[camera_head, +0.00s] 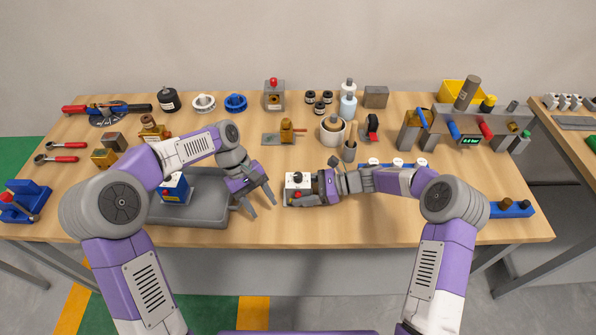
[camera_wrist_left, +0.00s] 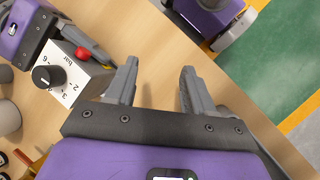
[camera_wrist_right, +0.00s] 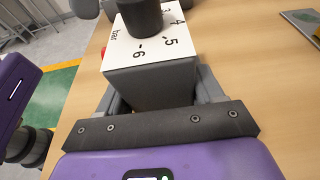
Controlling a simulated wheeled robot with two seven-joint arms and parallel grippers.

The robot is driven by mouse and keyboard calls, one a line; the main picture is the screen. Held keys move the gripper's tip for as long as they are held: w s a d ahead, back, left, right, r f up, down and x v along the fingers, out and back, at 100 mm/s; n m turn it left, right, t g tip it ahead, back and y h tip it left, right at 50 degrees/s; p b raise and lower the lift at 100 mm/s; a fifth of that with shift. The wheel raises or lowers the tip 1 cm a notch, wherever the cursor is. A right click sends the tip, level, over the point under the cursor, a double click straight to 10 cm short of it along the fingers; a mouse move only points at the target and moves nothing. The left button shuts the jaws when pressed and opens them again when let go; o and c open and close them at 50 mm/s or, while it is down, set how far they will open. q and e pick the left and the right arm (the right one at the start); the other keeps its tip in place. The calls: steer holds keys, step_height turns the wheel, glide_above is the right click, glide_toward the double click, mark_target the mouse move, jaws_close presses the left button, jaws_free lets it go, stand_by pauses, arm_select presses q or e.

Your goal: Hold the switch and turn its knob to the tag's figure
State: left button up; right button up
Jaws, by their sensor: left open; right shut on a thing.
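The switch (camera_head: 292,180) is a grey box with a white face and a black knob (camera_wrist_left: 47,77). The face has several figures around the knob and the word "bar". It stands near the middle front of the table. My right gripper (camera_head: 308,189) is shut on the switch box, a finger on either side in the right wrist view (camera_wrist_right: 160,95). My left gripper (camera_head: 263,203) is open and empty, left of the switch and apart from it. I cannot read the knob's setting. I cannot make out a tag with a figure.
A stand with a green display (camera_head: 470,140) is at the right. Tools and containers line the back.

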mark_target(298, 175)
arm_select(q)
steer(key=w+d+r+n+t+y, duration=0.2)
steer(key=w+d+r, duration=0.25)
steer(key=r, duration=0.25)
steer(key=w+d+r+n+t+y, duration=0.1)
steer(key=w+d+r+t+y, duration=0.15)
steer(key=w+d+r, duration=0.35)
steer(key=shift+g, duration=0.45)
steer(key=f, duration=0.3)
steer(key=s+f, duration=0.1)
steer(key=f, duration=0.3)
steer(key=s+f, duration=0.1)
steer(key=f, duration=0.2)
steer(key=shift+s+a+f, duration=0.25)
steer(key=shift+a, duration=0.1)
steer(key=shift+c, duration=0.5)
jaws_close()
